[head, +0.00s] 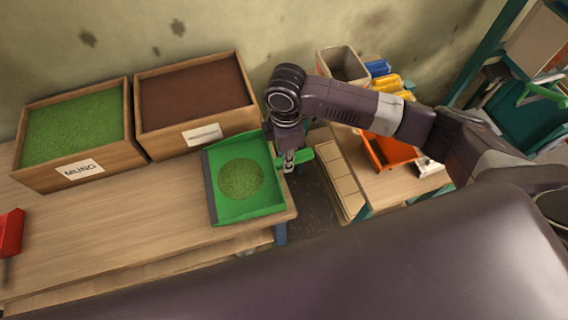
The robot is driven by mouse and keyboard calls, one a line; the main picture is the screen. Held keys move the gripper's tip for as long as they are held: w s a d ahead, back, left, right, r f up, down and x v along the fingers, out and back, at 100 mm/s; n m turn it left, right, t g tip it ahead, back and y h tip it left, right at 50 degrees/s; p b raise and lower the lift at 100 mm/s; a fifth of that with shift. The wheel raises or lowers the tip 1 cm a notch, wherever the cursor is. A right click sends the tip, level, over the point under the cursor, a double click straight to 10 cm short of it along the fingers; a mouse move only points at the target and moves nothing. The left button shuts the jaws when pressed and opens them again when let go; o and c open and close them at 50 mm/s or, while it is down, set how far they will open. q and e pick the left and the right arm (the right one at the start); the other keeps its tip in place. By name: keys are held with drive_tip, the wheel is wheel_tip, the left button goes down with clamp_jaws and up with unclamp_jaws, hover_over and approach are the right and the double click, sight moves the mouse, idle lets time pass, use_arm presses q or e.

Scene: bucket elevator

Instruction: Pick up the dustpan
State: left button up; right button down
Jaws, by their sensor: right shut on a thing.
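The green dustpan (247,205) is at the right end of the wooden table, with a round heap of green grains (241,179) in its pan. Its handle points right, past the table's edge. My right gripper (289,163) comes down from above and is shut on the handle, close to the pan. I cannot tell whether the pan rests on the table or is slightly raised. My left gripper is not in view.
A red object (10,232) is at the left edge. A second table with an orange bin (388,152) stands right, across a gap.

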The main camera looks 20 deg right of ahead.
wheel_tip(320, 180, up, 16)
drive_tip(key=b, duration=0.1)
drive_tip(key=shift+r+b, duration=0.15)
drive_tip(key=shift+b, duration=0.2)
drive_tip(key=c, duration=2.3)
unclamp_jaws()
clamp_jaws()
